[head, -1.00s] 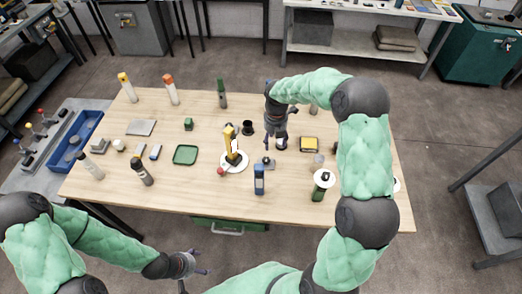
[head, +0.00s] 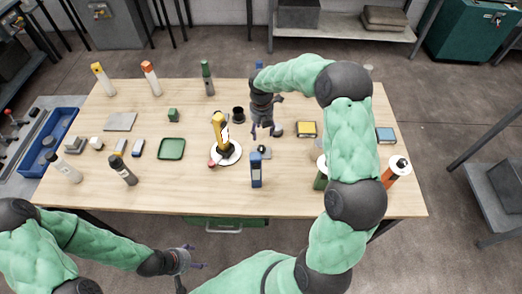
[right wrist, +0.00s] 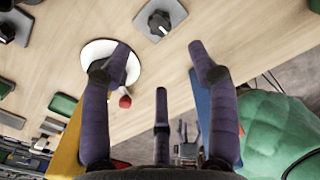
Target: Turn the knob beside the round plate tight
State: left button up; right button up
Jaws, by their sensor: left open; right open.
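The white round plate (head: 234,159) lies mid-table with a yellow and black upright part (head: 220,132) standing on it. A black knob on a grey square base (head: 264,150) sits just right of the plate; the knob (right wrist: 159,20) shows clearly at the top of the right wrist view. A small red knob (head: 212,163) is at the plate's left edge. My right gripper (head: 264,134) is open and empty, its fingers spread above the table behind the black knob and apart from it. My left gripper (head: 197,257) is open and empty in front of the table.
A blue bottle (head: 256,170) stands close in front of the black knob. A yellow-topped box (head: 307,129) lies to its right and a black cup (head: 238,114) behind the plate. A green tray (head: 171,149) lies left.

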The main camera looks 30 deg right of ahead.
aim_at(261, 148)
notch_tip(261, 148, down, 11)
jog(key=shift+f+b, duration=0.1)
jog(key=shift+b, duration=0.65)
jog(key=c, duration=1.1)
